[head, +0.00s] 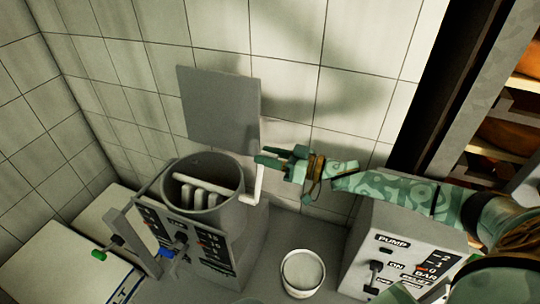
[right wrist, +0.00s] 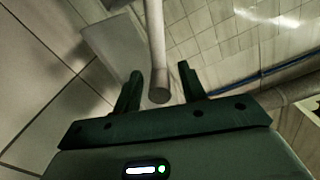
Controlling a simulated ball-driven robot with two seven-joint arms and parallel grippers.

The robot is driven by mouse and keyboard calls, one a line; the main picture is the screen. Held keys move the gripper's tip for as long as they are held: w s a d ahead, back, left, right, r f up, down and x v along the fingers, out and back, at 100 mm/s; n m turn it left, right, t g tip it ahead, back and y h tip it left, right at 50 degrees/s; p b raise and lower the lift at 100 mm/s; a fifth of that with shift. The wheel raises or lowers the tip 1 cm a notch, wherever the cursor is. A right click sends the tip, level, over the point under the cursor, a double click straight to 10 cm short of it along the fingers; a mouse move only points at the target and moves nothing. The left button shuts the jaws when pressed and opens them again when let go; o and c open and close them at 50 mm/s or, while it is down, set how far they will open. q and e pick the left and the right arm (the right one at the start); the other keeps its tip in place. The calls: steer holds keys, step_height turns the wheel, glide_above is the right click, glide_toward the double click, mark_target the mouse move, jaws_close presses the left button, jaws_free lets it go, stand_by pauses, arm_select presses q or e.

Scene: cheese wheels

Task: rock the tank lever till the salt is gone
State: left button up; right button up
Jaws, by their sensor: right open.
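A round grey tank (head: 228,222) stands left of centre in the head view, open at the top. Pale bars lie inside it; I cannot make out any salt there. A white lever (head: 257,188) rises at the tank's right side. Its rounded end (right wrist: 157,94) shows in the right wrist view between the fingers. My right gripper (head: 267,156) is at the lever's upper end. It is open, with one finger (right wrist: 130,93) and the other (right wrist: 191,85) on either side of the lever, not closed on it. My left gripper is not in view.
A grey square plate (head: 218,106) stands against the tiled wall behind the tank. A white bowl (head: 303,272) stands to the right of the tank. A box marked PUMP (head: 395,262) is farther right. A green-tipped handle (head: 100,252) and a blue one (head: 166,252) are at left.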

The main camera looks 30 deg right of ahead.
jaws_close()
steer(key=shift+s, duration=0.1)
steer(key=s+a+n+p, duration=0.1)
steer(key=s+a+r+n+p, duration=0.1)
steer(key=n+p, duration=0.1)
steer(key=s+a+n+p, duration=0.1)
steer(key=a, duration=0.1)
steer(key=shift+s+a+r+n+p, duration=0.1)
steer(key=shift+s+r+n+p, duration=0.2)
steer(key=shift+s+n, duration=0.1)
steer(key=s+a+f+n+p, duration=0.1)
steer(key=s+a+f+n, duration=0.1)
steer(key=s+a+n, duration=0.2)
steer(key=shift+a, duration=0.35)
steer(key=shift+s, duration=0.15)
